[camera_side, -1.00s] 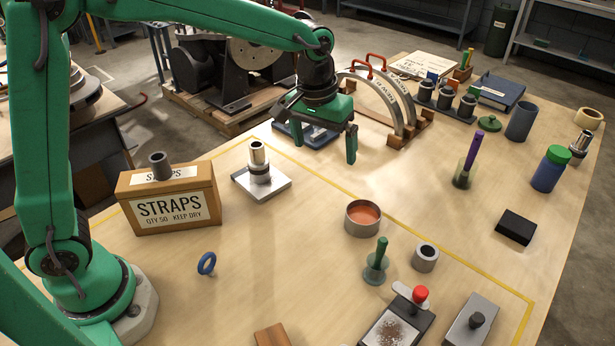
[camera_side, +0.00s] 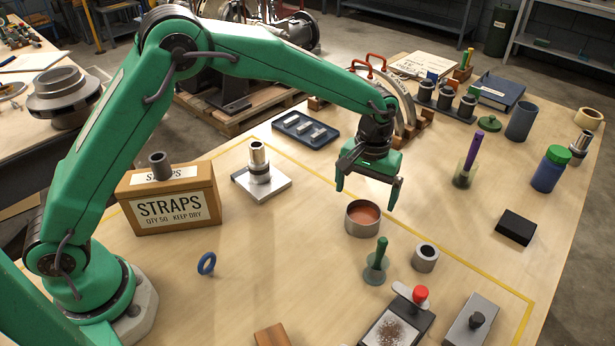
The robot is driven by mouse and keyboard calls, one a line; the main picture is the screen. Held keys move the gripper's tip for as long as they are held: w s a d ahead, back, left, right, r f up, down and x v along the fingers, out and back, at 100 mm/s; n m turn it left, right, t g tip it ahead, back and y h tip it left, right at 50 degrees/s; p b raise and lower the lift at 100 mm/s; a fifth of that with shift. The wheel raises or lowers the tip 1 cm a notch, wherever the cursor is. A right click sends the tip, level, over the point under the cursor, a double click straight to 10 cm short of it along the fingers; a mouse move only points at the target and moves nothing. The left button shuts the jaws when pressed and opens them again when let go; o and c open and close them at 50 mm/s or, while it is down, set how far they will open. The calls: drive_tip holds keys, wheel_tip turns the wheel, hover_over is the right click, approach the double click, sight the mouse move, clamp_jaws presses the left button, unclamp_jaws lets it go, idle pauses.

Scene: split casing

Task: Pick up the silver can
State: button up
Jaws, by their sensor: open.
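The silver can (camera_side: 361,230) is a low, wide, open tin with a reddish-brown inside. It stands upright on the wooden table, near the yellow line right of the middle. My gripper (camera_side: 366,198) points down with its two green fingers spread apart and nothing between them. In this view the fingertips are just above and behind the can's rim, one to its left and one to its right. I see no contact with the can. How high the fingers are above the table is hard to tell.
A green-handled stamp (camera_side: 377,263) and a grey ring-shaped cylinder (camera_side: 425,258) stand close in front of the can. A glass with a purple-handled tool (camera_side: 468,165) is to the right. A STRAPS box (camera_side: 175,208) and a metal plate (camera_side: 275,187) with a cylinder stand left.

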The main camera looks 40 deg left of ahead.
sight(363, 218)
drive_tip(key=shift+f, duration=1.1)
drive_tip(key=shift+f, duration=0.1)
drive_tip(key=shift+s+d+f, duration=0.1)
drive_tip(key=shift+d+f, duration=0.05)
drive_tip(key=shift+f, duration=2.3)
drive_tip(key=shift+c, duration=0.5)
drive_tip(key=c, duration=1.2)
drive_tip(key=shift+r, duration=0.1)
wheel_tip(363, 218, up, 10)
